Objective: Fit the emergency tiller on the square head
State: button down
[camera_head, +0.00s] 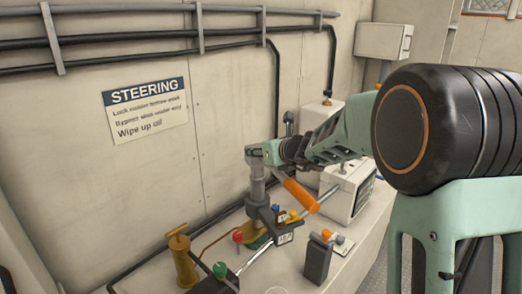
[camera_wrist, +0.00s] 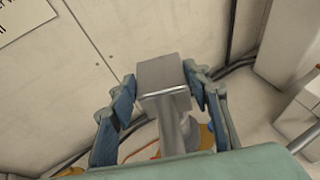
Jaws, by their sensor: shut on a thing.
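My gripper (camera_wrist: 160,88) is shut on the emergency tiller (camera_wrist: 165,75), its blue pads on both sides of a grey square block with a round shaft below. In the head view my gripper (camera_head: 265,153) reaches in from the right to the top of this grey upright tiller (camera_head: 258,188). An orange grip (camera_head: 300,195) slants down to the right beside it; its join to the tiller is not clear. The shaft stands roughly upright above a dark fitting on the bench. The square head is not clearly visible, and I cannot tell whether the tiller's lower end touches it.
A brass-coloured pump (camera_head: 184,258), a red knob (camera_head: 238,237) and a green knob (camera_head: 220,270) stand left of the shaft. A dark block (camera_head: 317,262) is in front right. A white instrument box (camera_head: 342,202) stands right. Pipes and a steering sign (camera_head: 145,108) are on the wall.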

aim_at(261, 161)
jog(key=shift+f+b, duration=2)
jog(key=shift+b, duration=0.3)
dwell(0.9)
dwell(0.3)
jog(key=c, duration=1.1)
grip_release()
jog(key=shift+o, duration=0.7)
jog(key=shift+s+f, duration=0.1)
jog(key=shift+f, duration=0.15)
jog(key=v, duration=1.2)
jog(key=shift+r, duration=0.15)
jog(key=shift+d, duration=0.1)
